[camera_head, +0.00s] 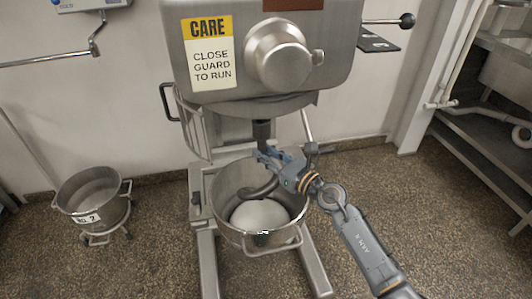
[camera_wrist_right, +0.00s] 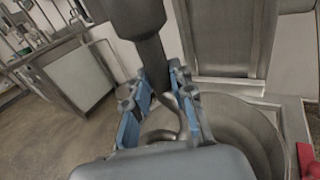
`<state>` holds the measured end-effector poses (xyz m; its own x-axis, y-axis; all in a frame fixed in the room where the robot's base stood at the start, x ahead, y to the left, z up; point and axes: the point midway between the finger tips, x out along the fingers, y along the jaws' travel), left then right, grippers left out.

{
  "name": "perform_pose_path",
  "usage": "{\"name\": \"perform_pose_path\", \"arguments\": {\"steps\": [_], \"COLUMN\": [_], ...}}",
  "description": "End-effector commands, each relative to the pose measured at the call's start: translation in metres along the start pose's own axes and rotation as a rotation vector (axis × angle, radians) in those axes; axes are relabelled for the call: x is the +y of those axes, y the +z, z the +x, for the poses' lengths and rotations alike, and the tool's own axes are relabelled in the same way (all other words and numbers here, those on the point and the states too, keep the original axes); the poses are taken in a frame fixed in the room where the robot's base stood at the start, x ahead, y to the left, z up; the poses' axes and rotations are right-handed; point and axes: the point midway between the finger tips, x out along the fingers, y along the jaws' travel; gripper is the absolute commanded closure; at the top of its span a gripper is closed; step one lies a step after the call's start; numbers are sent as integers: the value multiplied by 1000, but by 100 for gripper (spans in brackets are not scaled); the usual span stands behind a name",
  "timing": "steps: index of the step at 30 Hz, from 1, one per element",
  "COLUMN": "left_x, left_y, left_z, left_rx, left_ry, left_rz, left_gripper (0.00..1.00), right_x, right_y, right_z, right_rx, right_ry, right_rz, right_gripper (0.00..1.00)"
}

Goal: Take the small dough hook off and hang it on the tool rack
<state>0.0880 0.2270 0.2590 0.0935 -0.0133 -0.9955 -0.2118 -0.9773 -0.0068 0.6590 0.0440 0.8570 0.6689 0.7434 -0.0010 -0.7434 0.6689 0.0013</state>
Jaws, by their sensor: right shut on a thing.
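The small dough hook (camera_head: 262,191) is a dark grey curved tool under the mixer's drive shaft (camera_head: 261,131). Its curved end hangs inside the mixer bowl (camera_head: 220,190), just above a pale ball of dough (camera_head: 259,216). My right gripper (camera_head: 266,158) comes in from the right and is shut on the hook's upper part below the shaft. In the right wrist view, the blue-sided fingers stand on both sides of the hook (camera_wrist_right: 181,118), with the shaft running up above it. The fingers partly hide the joint between hook and shaft. I see no tool rack and no left gripper.
The mixer head (camera_head: 350,60) with its guard sign (camera_head: 208,60) hangs over the bowl. A wire guard (camera_head: 190,125) stands at left. A second bowl (camera_head: 92,188) stands on the floor at left. Metal shelving (camera_head: 480,165) is at right. Floor between is clear.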

Motion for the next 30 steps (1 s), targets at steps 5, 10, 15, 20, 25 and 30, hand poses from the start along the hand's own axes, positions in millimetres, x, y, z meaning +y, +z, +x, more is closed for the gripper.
{"name": "perform_pose_path", "arguments": {"steps": [5, 10, 15, 20, 25, 30], "left_x": [-5, -6, -6, -7, -7, -7], "left_y": [1, 1, 1, 1, 1, 1], "left_z": [2, 2, 0, -3, -5, -6], "left_rx": [-2, -3, -3, -4, -4, -4], "left_ry": [-6, -8, -8, -8, -8, -9], "left_rz": [-1, -1, -1, -1, 0, 0], "left_gripper": [60, 60, 60, 60, 60, 60], "right_x": [-1, -1, -1, -1, -1, -1], "right_y": [2, 2, 2, 1, 1, 0], "right_z": [0, 0, -6, -15, -24, -33], "right_rx": [-7, -7, -6, -6, -6, -6], "right_ry": [-1, -1, -2, -2, -2, -2], "right_rz": [-1, -1, -1, -1, -2, -1], "right_gripper": [100, 100, 100, 100, 100, 100]}}
